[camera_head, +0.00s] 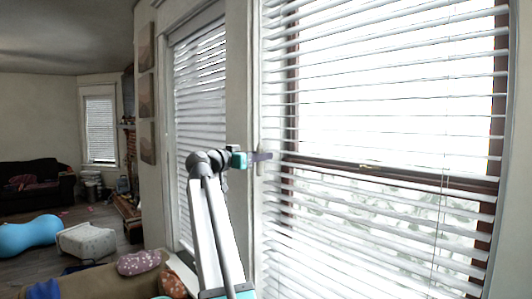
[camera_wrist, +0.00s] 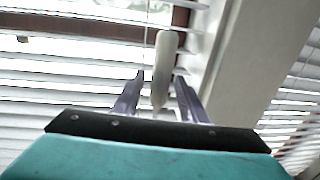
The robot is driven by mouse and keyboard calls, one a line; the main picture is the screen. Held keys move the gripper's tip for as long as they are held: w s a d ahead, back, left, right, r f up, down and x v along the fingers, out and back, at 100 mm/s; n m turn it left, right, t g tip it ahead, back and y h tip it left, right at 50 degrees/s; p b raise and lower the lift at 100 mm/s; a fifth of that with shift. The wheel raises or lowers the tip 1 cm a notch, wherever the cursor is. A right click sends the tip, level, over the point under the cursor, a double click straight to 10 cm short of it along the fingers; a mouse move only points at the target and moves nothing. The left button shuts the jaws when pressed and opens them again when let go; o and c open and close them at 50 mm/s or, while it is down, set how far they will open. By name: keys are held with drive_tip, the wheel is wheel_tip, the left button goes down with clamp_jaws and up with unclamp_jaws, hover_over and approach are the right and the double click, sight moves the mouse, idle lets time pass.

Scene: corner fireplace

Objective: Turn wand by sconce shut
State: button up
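The wand's white handle (camera_wrist: 165,62) hangs upright, slightly tilted, at the window's edge in the wrist view. My gripper (camera_wrist: 159,78) is open, with one finger on each side of the wand. A gap shows on the left of the handle and a smaller one on the right. In the head view my gripper (camera_head: 263,156) is at the left edge of the large window, where the pale handle is partly hidden. The large window's blind (camera_head: 390,100) has its slats open, with bright outdoors showing between them. I see no clear sconce.
A second window with a blind (camera_head: 201,90) stands left of my arm. Framed pictures (camera_head: 147,95) hang on the wall beyond it. A sofa with cushions (camera_head: 138,262) is low at the front left.

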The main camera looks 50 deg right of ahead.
drive_tip(key=shift+d+p, duration=0.6)
drive_tip(key=shift+d, duration=1.65)
clamp_jaws()
drive_tip(key=shift+a, duration=0.1)
